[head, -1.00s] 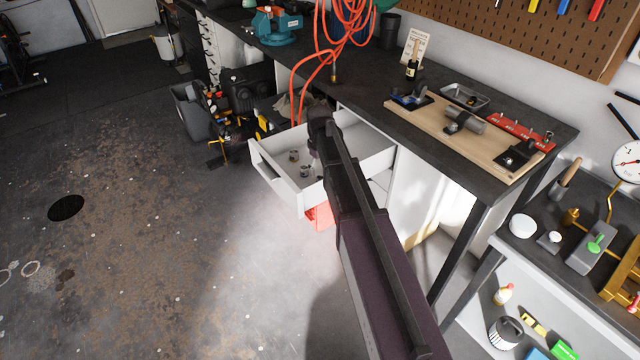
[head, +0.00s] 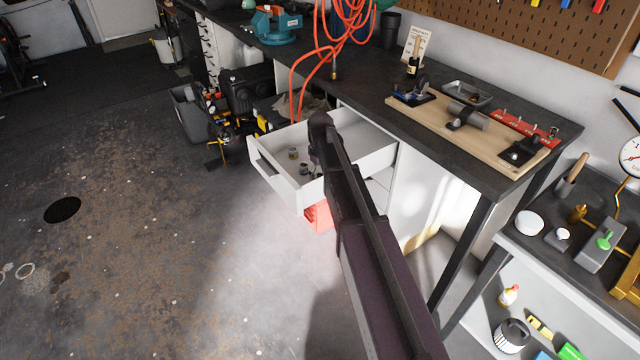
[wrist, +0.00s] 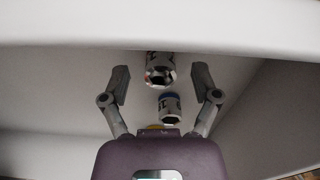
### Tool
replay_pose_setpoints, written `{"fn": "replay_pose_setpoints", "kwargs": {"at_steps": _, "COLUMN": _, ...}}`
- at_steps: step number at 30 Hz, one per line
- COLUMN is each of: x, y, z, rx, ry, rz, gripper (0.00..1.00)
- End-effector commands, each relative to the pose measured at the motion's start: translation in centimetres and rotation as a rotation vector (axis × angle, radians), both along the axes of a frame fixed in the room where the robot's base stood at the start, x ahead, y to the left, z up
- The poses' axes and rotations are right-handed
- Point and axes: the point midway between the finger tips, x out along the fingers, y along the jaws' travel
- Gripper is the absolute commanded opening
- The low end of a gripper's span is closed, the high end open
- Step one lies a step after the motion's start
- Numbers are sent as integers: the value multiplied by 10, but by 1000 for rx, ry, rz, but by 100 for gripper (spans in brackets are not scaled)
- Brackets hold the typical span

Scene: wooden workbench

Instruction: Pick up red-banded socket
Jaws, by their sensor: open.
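Several small metal sockets lie in the open white drawer (head: 277,178). In the wrist view, the farther socket (wrist: 160,68) shows its open end and a small reddish patch at its left edge; it looks like the red-banded one. A blue-banded socket (wrist: 170,108) is nearer, and a yellow edge (wrist: 154,128) shows beside my gripper body, mostly hidden. My gripper (wrist: 161,75) is open, with one finger on each side of the farther socket and a gap to both. In the head view two sockets (head: 293,153) show, bands unclear; my arm hides the gripper.
The drawer's white front wall (wrist: 160,25) crosses the top of the wrist view, close to the fingertips. The workbench (head: 340,80) stands above and behind the drawer. Red hoses (head: 345,30) hang over the bench. A red box (head: 318,216) shows below the drawer.

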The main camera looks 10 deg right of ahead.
Motion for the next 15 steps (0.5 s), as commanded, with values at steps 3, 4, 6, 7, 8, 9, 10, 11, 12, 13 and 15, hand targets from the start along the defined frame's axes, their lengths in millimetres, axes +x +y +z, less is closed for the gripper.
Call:
{"fn": "replay_pose_setpoints", "kwargs": {"at_steps": 3, "x": 0, "y": 0, "z": -9, "rx": 0, "ry": 0, "rz": 0, "gripper": 79}}
{"fn": "replay_pose_setpoints", "kwargs": {"at_steps": 4, "x": 0, "y": 0, "z": -10, "rx": 0, "ry": 0, "rz": 0, "gripper": 79}}
{"fn": "replay_pose_setpoints", "kwargs": {"at_steps": 6, "x": 0, "y": 0, "z": -11, "rx": 0, "ry": 0, "rz": 0, "gripper": 79}}
{"fn": "replay_pose_setpoints", "kwargs": {"at_steps": 7, "x": 0, "y": 0, "z": -11, "rx": 0, "ry": 0, "rz": 0, "gripper": 79}}
{"fn": "replay_pose_setpoints", "kwargs": {"at_steps": 8, "x": 0, "y": 0, "z": -11, "rx": 0, "ry": 0, "rz": 0, "gripper": 79}}
{"fn": "replay_pose_setpoints", "kwargs": {"at_steps": 9, "x": 0, "y": 0, "z": -11, "rx": 0, "ry": 0, "rz": 0, "gripper": 79}}
{"fn": "replay_pose_setpoints", "kwargs": {"at_steps": 10, "x": 0, "y": 0, "z": -11, "rx": 0, "ry": 0, "rz": 0, "gripper": 79}}
{"fn": "replay_pose_setpoints", "kwargs": {"at_steps": 11, "x": 0, "y": 0, "z": -11, "rx": 0, "ry": 0, "rz": 0, "gripper": 79}}
{"fn": "replay_pose_setpoints", "kwargs": {"at_steps": 12, "x": 0, "y": 0, "z": -11, "rx": 0, "ry": 0, "rz": 0, "gripper": 79}}
{"fn": "replay_pose_setpoints", "kwargs": {"at_steps": 13, "x": 0, "y": 0, "z": -11, "rx": 0, "ry": 0, "rz": 0, "gripper": 79}}
{"fn": "replay_pose_setpoints", "kwargs": {"at_steps": 15, "x": 0, "y": 0, "z": -11, "rx": 0, "ry": 0, "rz": 0, "gripper": 79}}
